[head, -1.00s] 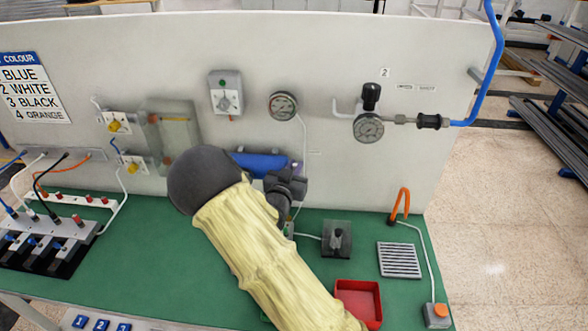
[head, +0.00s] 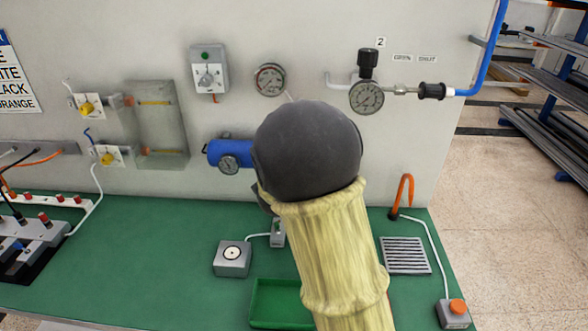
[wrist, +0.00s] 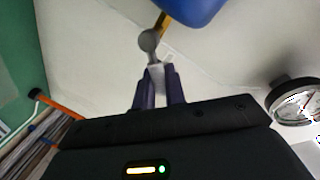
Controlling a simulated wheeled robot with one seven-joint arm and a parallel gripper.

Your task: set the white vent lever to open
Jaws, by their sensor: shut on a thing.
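In the wrist view the purple fingers of my gripper (wrist: 159,85) are closed on the white vent lever (wrist: 157,73). I cannot tell from these views whether the lever stands at open or shut.
A gauge with a black knob (head: 367,97) is to the right on the wall, near small labels. On the green bench (head: 150,240) are a grey box with a round dial (head: 232,258), a green tray (head: 262,303), a grille (head: 405,256) and an orange-button box (head: 454,312).

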